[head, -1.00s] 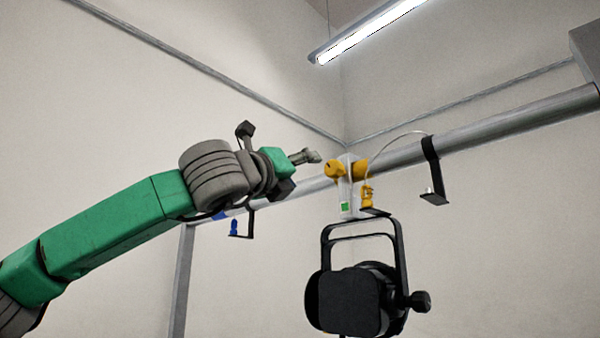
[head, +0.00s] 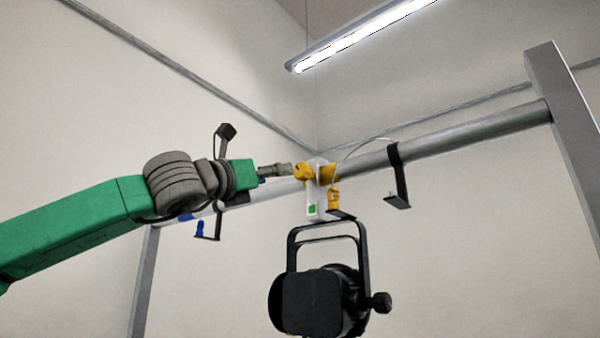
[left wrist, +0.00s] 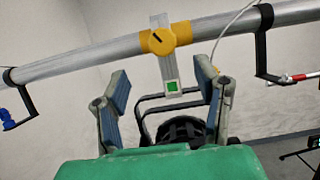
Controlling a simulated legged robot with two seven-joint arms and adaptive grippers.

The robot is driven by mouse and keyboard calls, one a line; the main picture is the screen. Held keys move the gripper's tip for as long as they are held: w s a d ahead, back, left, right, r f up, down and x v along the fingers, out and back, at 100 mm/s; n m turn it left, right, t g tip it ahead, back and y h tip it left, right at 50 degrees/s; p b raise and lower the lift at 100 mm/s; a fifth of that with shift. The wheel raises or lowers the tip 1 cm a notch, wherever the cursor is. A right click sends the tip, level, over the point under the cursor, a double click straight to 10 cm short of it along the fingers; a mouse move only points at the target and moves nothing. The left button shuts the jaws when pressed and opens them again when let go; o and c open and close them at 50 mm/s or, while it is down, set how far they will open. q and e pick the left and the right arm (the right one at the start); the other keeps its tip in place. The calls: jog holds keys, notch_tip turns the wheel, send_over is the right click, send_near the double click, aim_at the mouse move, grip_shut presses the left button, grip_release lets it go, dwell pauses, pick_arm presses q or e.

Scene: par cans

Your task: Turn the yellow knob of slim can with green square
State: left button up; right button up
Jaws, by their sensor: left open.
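The slim black can (head: 318,302) hangs by its yoke from a white clamp plate under the grey pipe. The plate carries a green square (head: 311,209), which also shows in the left wrist view (left wrist: 173,86). The yellow knob (head: 302,172) is at the pipe, above the square. In the left wrist view the knob (left wrist: 161,39) faces me, with a dark slot across it. My left gripper (head: 288,169) is just left of the knob in the head view. The right gripper is out of view.
The grey pipe (head: 455,139) runs across, held by posts (head: 565,120). A black hook bracket (head: 400,178) hangs right of the clamp. Another bracket with a blue piece (head: 200,229) hangs left. A yellow connector (head: 334,201) and cable are close beside the plate.

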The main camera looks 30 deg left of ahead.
aim_at(299, 171)
pick_arm(q)
jog(key=p+x, duration=0.2)
jog(key=x, duration=0.7)
jog(key=shift+w+d+r, duration=0.2)
jog(key=shift+w, duration=0.15)
jog(key=shift+w+a+r, duration=0.1)
jog(key=shift+w+a, duration=0.05)
jog(key=shift+w, duration=0.25)
jog(key=c, duration=1.2)
jog(key=shift+o, duration=0.2)
jog(key=shift+p, duration=0.35)
